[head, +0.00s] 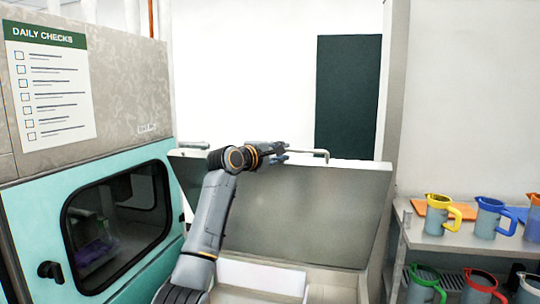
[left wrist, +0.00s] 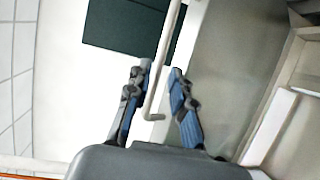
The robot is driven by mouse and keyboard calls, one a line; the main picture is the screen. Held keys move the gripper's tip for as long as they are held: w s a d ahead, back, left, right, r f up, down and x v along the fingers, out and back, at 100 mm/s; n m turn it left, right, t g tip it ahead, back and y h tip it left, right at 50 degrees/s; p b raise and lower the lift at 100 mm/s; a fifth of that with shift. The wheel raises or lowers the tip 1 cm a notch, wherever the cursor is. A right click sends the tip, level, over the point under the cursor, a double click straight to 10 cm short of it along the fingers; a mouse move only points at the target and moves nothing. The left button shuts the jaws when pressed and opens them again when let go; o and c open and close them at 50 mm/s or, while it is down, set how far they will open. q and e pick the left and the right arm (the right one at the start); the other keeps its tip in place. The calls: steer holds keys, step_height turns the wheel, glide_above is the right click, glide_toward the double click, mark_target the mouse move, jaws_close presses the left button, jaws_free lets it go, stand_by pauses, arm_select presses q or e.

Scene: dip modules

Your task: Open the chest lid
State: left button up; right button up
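The grey chest lid (head: 305,215) is raised and leans back steeply, with its underside facing me. The chest (head: 335,283) below it is open at the top, showing a pale interior. A thin metal handle (head: 312,153) runs along the lid's upper edge. My left gripper (head: 280,153) is at that upper edge, near the handle. In the left wrist view, the gripper (left wrist: 160,68) is open, with its two blue-padded fingers apart and the bent end of the handle (left wrist: 153,105) showing between them. I cannot tell whether they touch. My right gripper is in neither view.
A teal-fronted machine (head: 95,225) with a dark window stands close on the left, carrying a checklist (head: 50,80). A shelf (head: 455,240) with several coloured-handled jugs stands on the right. A wall with a dark panel (head: 348,95) is behind the lid.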

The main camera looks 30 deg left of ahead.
arm_select(q)
steer(key=s, duration=0.5)
steer(key=shift+s+a+r, duration=0.1)
steer(key=shift+a+r, duration=0.1)
steer(key=shift+a, duration=0.1)
